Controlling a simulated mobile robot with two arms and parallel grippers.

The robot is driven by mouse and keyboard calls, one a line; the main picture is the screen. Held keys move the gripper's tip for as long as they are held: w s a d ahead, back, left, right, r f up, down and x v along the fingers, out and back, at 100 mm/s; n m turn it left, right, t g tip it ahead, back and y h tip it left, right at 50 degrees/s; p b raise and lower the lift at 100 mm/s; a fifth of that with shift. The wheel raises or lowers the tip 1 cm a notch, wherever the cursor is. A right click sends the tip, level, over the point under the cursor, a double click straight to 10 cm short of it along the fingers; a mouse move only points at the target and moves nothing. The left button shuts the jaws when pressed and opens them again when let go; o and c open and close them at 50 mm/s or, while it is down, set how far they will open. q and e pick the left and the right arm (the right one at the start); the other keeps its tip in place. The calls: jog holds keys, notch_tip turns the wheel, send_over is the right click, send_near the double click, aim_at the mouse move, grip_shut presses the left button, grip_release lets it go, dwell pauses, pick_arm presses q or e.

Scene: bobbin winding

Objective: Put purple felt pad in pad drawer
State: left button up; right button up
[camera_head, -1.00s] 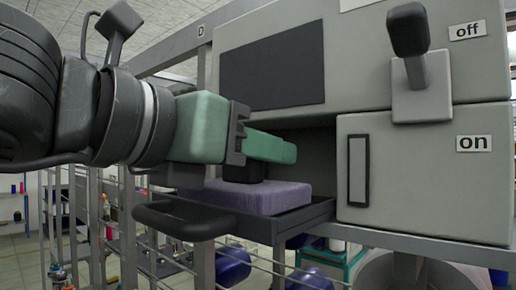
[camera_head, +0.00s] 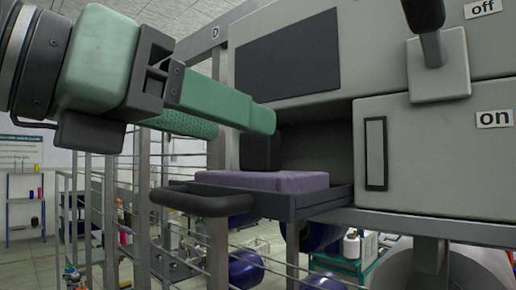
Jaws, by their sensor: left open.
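The purple felt pad (camera_head: 268,180) lies flat in the pulled-out pad drawer (camera_head: 318,204), a dark tray with a black handle (camera_head: 203,201) at its front. My left gripper (camera_head: 240,122) is open and empty, up and to the left of the pad, and clear of it. Its green fingers point right, in front of the machine's open slot. A dark block (camera_head: 262,150) shows behind the pad at the slot. My right gripper is not in view.
The grey machine (camera_head: 440,150) stands right of the drawer, with a black-knobbed lever (camera_head: 432,60) between the "off" and "on" labels. Metal rails (camera_head: 217,240) run below and left. Purple-blue rolls (camera_head: 247,268) lie beneath the drawer.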

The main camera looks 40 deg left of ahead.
pick_arm(q)
jog(key=shift+s+a+r+b, duration=0.1)
jog(key=shift+s+b, duration=0.05)
jog(key=shift+s, duration=0.75)
jog(key=shift+s+r+b, duration=0.1)
jog(key=shift+s+b, duration=0.05)
jog(key=shift+s, duration=0.75)
